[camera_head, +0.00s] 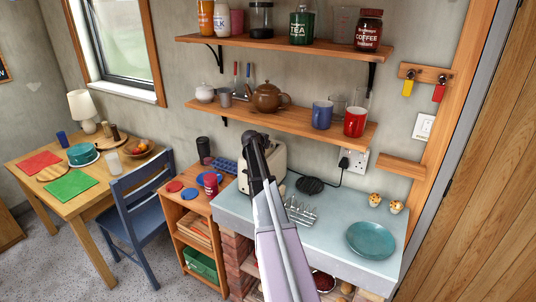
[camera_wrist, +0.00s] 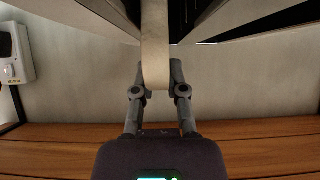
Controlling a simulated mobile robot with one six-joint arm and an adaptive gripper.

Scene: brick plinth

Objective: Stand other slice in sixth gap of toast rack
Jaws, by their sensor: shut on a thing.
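My gripper (camera_wrist: 157,76) is shut on a pale tan slice (camera_wrist: 155,45), seen edge-on between the fingertips in the wrist view. In the head view my arm reaches up in front of the cream toaster (camera_head: 276,157) and hides part of it. The slice cannot be made out in that view. The silver wire toast rack (camera_head: 300,212) stands on the pale worktop (camera_head: 327,231), right of my arm and nearer than the toaster. Its gaps are too small to tell apart clearly.
A dark round trivet (camera_head: 310,185) lies behind the rack. A teal plate (camera_head: 371,240) and two muffins (camera_head: 375,200) are at the right. A shelf (camera_head: 290,122) with a brown teapot (camera_head: 267,97) and mugs hangs above. Worktop between rack and plate is clear.

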